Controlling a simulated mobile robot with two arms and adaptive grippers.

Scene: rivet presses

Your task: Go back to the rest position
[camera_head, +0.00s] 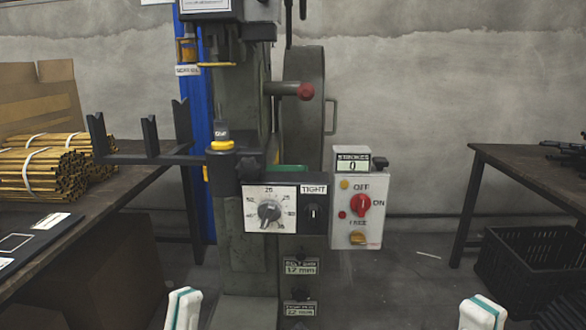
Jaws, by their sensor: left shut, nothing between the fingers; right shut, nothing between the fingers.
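My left gripper (182,308) shows at the bottom edge, left of centre, as a white piece with teal strips. It is shut and empty. My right gripper (482,313) shows at the bottom edge, right of centre, also shut and empty. Both are in front of the rivet press (240,240) and apart from it. Their lower parts and most of my arms are cut off by the frame.
The press carries a dial panel (270,209) and a switch box (358,215) with a red knob; its counter (352,165) reads 0. A left table (130,165) holds brass rod bundles (45,172). A right table (530,165) stands above a black crate (520,265).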

